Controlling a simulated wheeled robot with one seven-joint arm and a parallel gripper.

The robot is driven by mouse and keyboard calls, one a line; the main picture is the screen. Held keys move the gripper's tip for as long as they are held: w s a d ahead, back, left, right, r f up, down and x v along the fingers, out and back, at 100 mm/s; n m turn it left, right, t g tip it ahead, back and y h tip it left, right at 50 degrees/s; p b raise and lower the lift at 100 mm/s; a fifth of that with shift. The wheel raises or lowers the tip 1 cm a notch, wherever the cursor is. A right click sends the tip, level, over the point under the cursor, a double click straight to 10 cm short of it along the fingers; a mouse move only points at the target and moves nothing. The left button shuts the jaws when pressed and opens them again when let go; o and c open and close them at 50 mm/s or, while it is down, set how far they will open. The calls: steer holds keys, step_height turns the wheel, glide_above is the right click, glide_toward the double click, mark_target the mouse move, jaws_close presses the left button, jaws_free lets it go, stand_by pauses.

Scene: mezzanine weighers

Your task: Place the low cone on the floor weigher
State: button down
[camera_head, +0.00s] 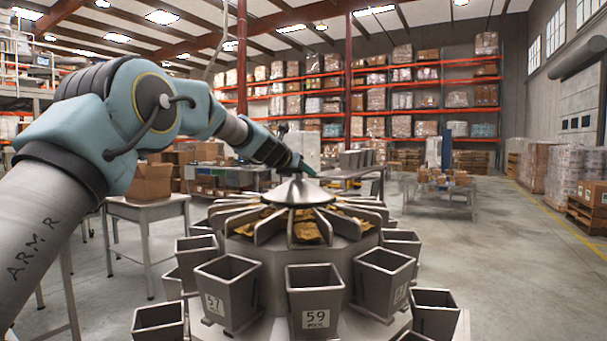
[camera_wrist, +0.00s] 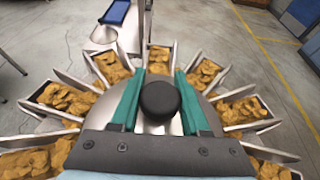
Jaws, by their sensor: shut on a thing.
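The low cone (camera_head: 297,193) is a shallow grey metal cone at the top centre of the round weigher (camera_head: 330,250). Its black knob (camera_wrist: 160,98) sits between the teal fingers of my gripper (camera_wrist: 160,92) in the wrist view, and the gripper is shut on it. In the head view my gripper (camera_head: 304,169) reaches the cone's tip from the upper left. The cone is level over the inner ends of the radial troughs; I cannot tell whether it rests there or hangs just above. My gripper hides much of the cone in the wrist view.
The troughs hold golden-brown pieces (camera_wrist: 207,72). Grey buckets (camera_head: 315,300) ring the weigher below. A bench (camera_head: 148,212) with a cardboard box (camera_head: 150,182) stands left. The wrist view shows a pale cone-like thing (camera_wrist: 103,34) and a blue tray (camera_wrist: 116,12) beyond.

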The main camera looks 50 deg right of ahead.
steer(key=shift+c, duration=1.9)
jaws_free()
steer(key=b+v, duration=0.5)
steer(key=v, duration=0.7)
steer(key=shift+r, duration=0.1)
